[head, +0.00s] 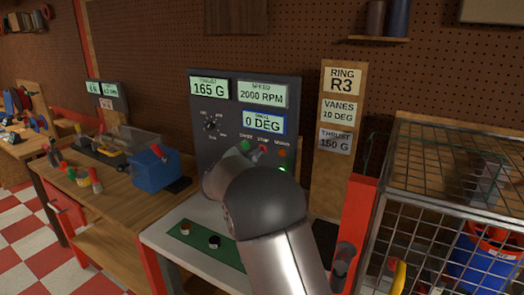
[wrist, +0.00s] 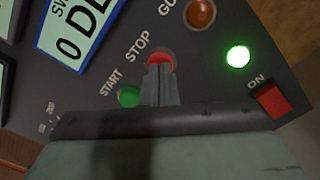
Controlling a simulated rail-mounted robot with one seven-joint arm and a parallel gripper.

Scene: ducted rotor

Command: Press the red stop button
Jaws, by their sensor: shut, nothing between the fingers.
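The red stop button (wrist: 162,56) sits on the dark control panel (wrist: 60,100) beside the label STOP. My gripper (wrist: 158,70) is shut and empty, with its fingertips right at the stop button and covering its lower part in the wrist view. I cannot tell whether they touch it or how far it is pressed. The stop button (head: 263,149) also shows small on the panel (head: 290,95) in the head view. There my arm hides the gripper and the lower panel.
The green start button (wrist: 128,97) is close left of my fingers. An orange button (wrist: 201,13), a lit green lamp (wrist: 238,56) and a red ON switch (wrist: 274,100) lie to the right. Displays read 165 G (head: 209,88), 2000 RPM (head: 262,94) and 0 DEG (head: 262,122). A wire cage (head: 440,190) stands right.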

